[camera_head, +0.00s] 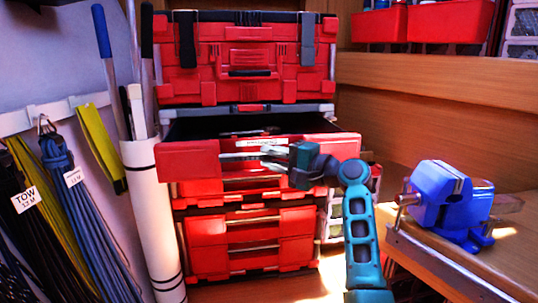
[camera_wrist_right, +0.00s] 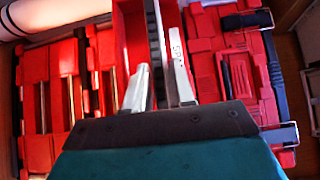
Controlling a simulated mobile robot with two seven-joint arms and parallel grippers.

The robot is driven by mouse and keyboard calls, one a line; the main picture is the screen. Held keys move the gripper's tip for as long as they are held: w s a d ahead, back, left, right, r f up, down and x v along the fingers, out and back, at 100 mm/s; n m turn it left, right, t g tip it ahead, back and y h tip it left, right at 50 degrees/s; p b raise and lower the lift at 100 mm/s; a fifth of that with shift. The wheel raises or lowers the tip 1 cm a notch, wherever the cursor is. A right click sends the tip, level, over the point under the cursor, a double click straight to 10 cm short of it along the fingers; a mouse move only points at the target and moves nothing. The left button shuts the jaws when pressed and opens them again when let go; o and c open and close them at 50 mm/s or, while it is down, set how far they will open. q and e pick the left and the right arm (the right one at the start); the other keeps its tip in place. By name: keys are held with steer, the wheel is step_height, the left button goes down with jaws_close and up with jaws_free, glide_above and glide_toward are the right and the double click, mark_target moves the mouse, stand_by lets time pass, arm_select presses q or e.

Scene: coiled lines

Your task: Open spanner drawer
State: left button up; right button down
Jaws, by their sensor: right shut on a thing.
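The spanner drawer (camera_head: 190,161) is the upper drawer of a red tool chest and stands pulled out, with its dark inside and some tools showing behind the red front. My right gripper (camera_head: 266,154) is at the middle of the drawer front, shut on the handle. The right wrist view shows its fingers (camera_wrist_right: 160,78) on either side of the handle bar (camera_wrist_right: 153,28). My left gripper is not in view.
A red toolbox (camera_head: 245,60) sits above the drawer, and more red drawers (camera_head: 250,240) are below. A white tube (camera_head: 152,215) holding poles stands close at left, beside hanging ropes (camera_head: 75,190). A blue vise (camera_head: 447,200) is on the wooden bench at right.

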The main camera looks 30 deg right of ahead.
steer(key=shift+s, duration=0.1)
stand_by(0.3)
steer(key=c, duration=1)
jaws_free()
steer(key=shift+c, duration=0.2)
steer(key=shift+r, duration=0.1)
